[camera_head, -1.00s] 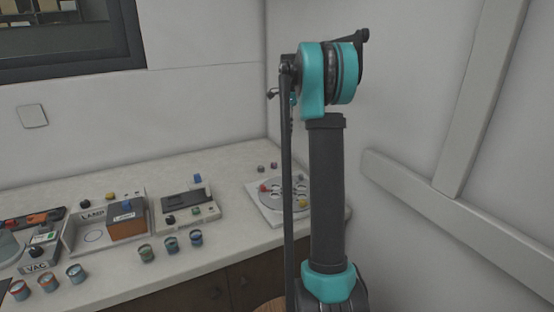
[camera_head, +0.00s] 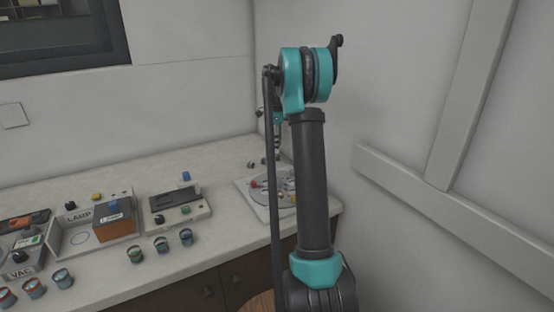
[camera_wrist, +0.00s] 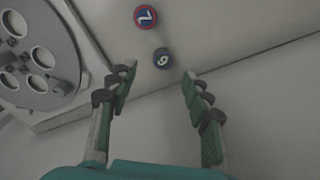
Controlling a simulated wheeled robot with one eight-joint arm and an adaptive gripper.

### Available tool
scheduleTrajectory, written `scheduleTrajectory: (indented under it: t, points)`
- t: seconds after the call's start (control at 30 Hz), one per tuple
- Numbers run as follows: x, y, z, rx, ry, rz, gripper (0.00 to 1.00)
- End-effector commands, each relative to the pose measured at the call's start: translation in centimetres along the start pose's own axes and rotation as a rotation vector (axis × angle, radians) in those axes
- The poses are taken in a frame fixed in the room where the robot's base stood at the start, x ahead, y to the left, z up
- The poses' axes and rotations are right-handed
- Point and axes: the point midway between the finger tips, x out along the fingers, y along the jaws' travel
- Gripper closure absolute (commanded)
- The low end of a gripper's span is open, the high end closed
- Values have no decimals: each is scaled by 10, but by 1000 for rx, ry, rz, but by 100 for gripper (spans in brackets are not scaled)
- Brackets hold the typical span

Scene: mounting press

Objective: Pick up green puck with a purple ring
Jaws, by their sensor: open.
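In the wrist view my gripper (camera_wrist: 159,74) is open and empty, its two fingers apart. A small dark, greenish puck (camera_wrist: 162,59) with a pale numeral lies just beyond and between the fingertips. I cannot make out a purple ring on it. A second puck (camera_wrist: 145,17) with a red rim, a blue top and a white numeral lies farther up. In the head view my arm stands in front of the right end of the counter and mostly hides the gripper. A small dark puck (camera_head: 251,164) shows there behind the disc plate.
In the wrist view a grey disc with round holes (camera_wrist: 63,45) lies at the left. In the head view a lamp box (camera_head: 114,224), a switch unit (camera_head: 178,208) and several cups (camera_head: 161,244) stand on the counter (camera_head: 225,219). Walls close the back and right.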

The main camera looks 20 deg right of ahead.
Motion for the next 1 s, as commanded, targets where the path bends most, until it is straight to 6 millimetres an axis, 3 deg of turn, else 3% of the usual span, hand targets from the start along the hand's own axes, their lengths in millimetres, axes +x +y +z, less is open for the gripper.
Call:
scheduleTrajectory:
  t: [0.17,0.43,0.77,1.0]
  points:
    - [12,-1,1,0,0,0,50]
    - [48,-4,2,0,0,0,50]
    - [55,-4,2,0,0,0,50]
    - [54,-4,2,0,0,0,80]
